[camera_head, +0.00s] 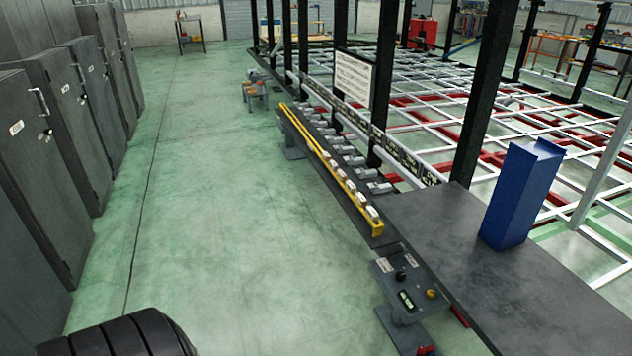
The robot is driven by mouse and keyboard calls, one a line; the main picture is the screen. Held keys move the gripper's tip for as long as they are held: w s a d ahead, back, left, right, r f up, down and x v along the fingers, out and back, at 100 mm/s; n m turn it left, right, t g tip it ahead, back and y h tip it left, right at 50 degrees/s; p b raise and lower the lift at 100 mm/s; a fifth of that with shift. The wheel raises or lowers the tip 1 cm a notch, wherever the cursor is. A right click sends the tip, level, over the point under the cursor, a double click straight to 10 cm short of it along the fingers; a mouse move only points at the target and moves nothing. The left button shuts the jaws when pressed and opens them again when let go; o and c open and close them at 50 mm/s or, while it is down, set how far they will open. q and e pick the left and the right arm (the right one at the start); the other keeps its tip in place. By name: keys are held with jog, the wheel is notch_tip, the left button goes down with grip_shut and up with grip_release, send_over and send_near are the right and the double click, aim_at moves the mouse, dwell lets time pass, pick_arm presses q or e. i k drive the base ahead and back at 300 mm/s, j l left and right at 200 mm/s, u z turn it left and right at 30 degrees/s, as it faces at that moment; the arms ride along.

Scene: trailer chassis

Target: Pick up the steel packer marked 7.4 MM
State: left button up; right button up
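Several small grey blocks (367,173) sit in a row along the dark rail beside the trailer frame. A second row of small pale blocks (361,198) runs beside a yellow bar (335,171) on the same rail. Any of these may be steel packers, but their markings are too small to read, so I cannot tell which is marked 7.4 MM. Neither of my grippers shows in the head view.
A dark bench top (470,260) bears a tall blue block (520,195). A grey control box (405,290) with knobs stands before it. Black posts and a white sign board (353,78) rise behind the rail. Grey cabinets (60,130) line the left; green floor (210,170) between is clear.

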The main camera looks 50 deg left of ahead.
aim_at(371, 212)
jog(key=i+j+u, duration=0.15)
jog(key=u, duration=0.2)
jog(key=i+j+u, duration=0.3)
jog(key=u, duration=0.35)
jog(key=i+j+u, duration=0.1)
jog(key=i, duration=0.4)
jog(key=i+j+u, duration=0.1)
jog(key=i, duration=0.35)
